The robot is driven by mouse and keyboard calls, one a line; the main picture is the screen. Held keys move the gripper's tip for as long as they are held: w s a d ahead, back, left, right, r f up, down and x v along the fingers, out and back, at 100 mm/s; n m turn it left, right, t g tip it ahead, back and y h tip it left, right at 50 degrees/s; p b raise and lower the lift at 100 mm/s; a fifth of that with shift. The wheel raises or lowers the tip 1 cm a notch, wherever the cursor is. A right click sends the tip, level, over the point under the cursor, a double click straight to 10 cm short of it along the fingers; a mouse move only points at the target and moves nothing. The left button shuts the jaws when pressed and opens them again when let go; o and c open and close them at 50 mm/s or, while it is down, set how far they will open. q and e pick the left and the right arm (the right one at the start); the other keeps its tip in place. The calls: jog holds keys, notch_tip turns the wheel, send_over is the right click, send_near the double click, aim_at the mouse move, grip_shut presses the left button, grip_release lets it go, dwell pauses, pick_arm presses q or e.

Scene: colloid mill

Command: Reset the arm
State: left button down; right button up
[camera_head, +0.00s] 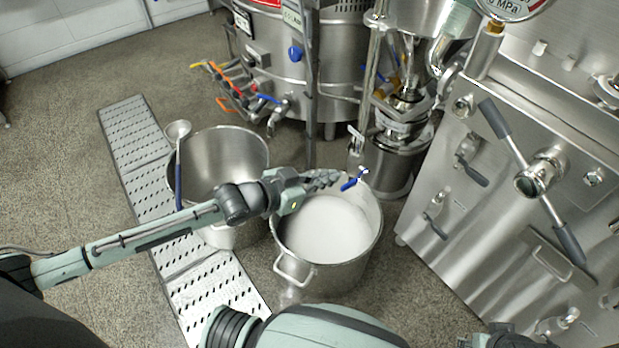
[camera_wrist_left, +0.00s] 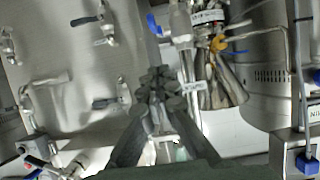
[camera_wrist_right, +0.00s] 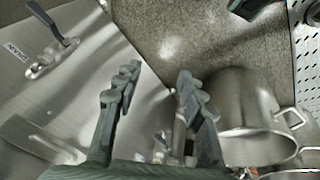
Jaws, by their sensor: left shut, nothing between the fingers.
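My left arm reaches in from the left in the head view, and my left gripper (camera_head: 328,178) is over the rim of a steel pot of white liquid (camera_head: 330,230). Its fingers are together and empty. They point at a small valve with a blue handle (camera_head: 354,180) above the pot's far rim; I cannot tell if they touch. In the left wrist view the closed fingers (camera_wrist_left: 158,82) are in the middle, below a blue handle (camera_wrist_left: 155,25). My right gripper (camera_wrist_right: 157,80) is open and empty in the right wrist view. In the head view my right arm is along the bottom edge.
An empty steel pot (camera_head: 222,160) with a ladle (camera_head: 178,140) stands left of the filled pot, under my left arm. A steel machine cabinet (camera_head: 500,200) with lever handles is on the right. A tank (camera_head: 325,60) is behind. The floor at the left is clear around a drain grate (camera_head: 135,140).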

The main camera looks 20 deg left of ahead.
pick_arm(q)
jog(key=v, duration=0.5)
jog(key=shift+s+a+f, duration=0.1)
jog(key=shift+s+f, duration=0.05)
jog(key=shift+s, duration=0.05)
pick_arm(e)
jog(key=shift+f, duration=0.45)
pick_arm(q)
jog(key=s+a+f+n+g+y, duration=0.2)
jog(key=s+a+f+g+y, duration=0.2)
jog(key=s, duration=0.5)
jog(key=s+a+f+n+g+y, duration=0.3)
jog(key=s+a+f+g+y, duration=0.1)
jog(key=s+a+f, duration=0.4)
notch_tip(320, 180, down, 3)
jog(key=shift+s+r+n+y, duration=0.1)
jog(key=shift+s+n+y, duration=0.2)
jog(key=shift+s+y, duration=0.35)
pick_arm(e)
jog(key=shift+f, duration=0.25)
pick_arm(q)
jog(key=shift+a, duration=0.1)
